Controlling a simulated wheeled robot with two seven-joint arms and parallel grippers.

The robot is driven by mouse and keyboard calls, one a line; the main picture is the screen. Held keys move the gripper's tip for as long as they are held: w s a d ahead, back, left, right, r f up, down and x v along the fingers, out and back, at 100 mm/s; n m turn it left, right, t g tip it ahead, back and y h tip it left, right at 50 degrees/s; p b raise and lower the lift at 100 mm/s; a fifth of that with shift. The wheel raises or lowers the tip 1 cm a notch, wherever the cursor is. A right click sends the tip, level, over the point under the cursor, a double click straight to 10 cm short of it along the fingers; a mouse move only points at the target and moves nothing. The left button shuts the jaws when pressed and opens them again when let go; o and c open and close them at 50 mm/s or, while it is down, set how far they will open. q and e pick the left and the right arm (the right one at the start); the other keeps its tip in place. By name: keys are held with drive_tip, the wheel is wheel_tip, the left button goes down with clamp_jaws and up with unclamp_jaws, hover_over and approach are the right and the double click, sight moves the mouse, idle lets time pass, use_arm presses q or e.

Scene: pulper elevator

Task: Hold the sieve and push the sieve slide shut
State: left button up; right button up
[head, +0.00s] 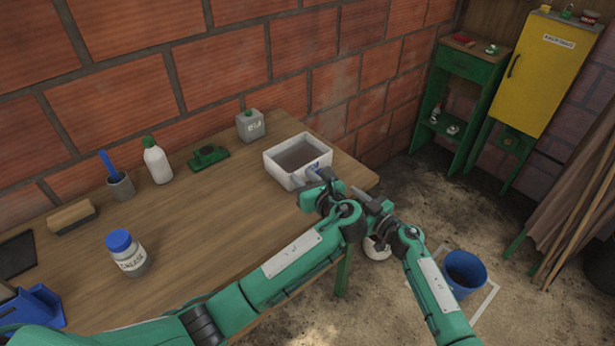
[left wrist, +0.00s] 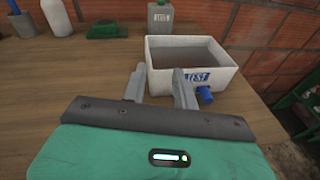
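A white open-topped box with a grey-brown inside, which I take to be the sieve (head: 277,170), stands on the bench near its right end. It also shows in the left wrist view (left wrist: 155,56), with a blue "TEST" label on its front. A blue knob-like piece (left wrist: 205,94), perhaps the slide's handle, sticks out low at the front. My left gripper (left wrist: 160,88) is open and empty in front of the box; I cannot tell if a finger touches it. My right gripper (head: 368,200) is beyond the bench's right edge; its fingers are too small to read.
A grey can (head: 250,126), a green object (head: 208,157), a white bottle (head: 157,162) and a grease jar (head: 127,254) stand on the bench (head: 190,235). A blue bucket (head: 464,272) is on the floor at the right. The brick wall is close behind.

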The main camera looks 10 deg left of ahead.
sight(278, 166)
use_arm(q)
drive_tip(key=w+a+f+n+g, duration=0.1)
drive_tip(key=w+a, duration=0.1)
drive_tip(key=a, duration=0.1)
drive_tip(key=w+a+f+n+g, duration=0.1)
drive_tip(key=w+a, duration=0.2)
drive_tip(key=w+a+f+n+g, duration=0.1)
drive_tip(key=w+a+f, duration=0.1)
drive_tip(key=a, duration=0.1)
drive_tip(key=shift+w+a+g, duration=0.1)
drive_tip(key=shift+w+g, duration=0.05)
drive_tip(key=shift+g, duration=0.15)
idle(0.4)
clamp_jaws()
idle(0.8)
